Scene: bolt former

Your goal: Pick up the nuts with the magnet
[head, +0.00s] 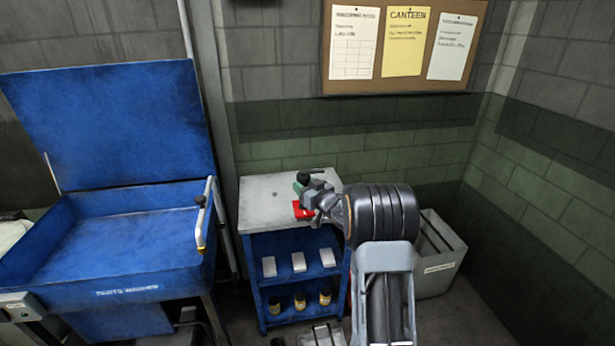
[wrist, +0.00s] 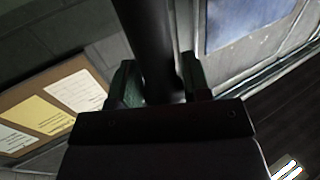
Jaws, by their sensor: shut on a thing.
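My gripper (head: 305,186) is over the grey top of the blue cabinet in the head view. In the wrist view its two green jaws (wrist: 157,78) are shut on a dark cylindrical bar, which looks like the magnet (wrist: 146,40). Only a small dark end of it shows in the head view. A red object (head: 302,210), perhaps a dish, shows just below my gripper at the cabinet top, partly hidden by the gripper. I cannot make out any nuts in either view.
The cabinet (head: 262,206) has shelves with grey boxes (head: 298,262) and several yellow-labelled bottles (head: 300,300). A blue parts washer (head: 120,245) with a raised lid stands at left. A grey bin (head: 440,262) stands at right by the wall. The cabinet top's left part is mostly clear.

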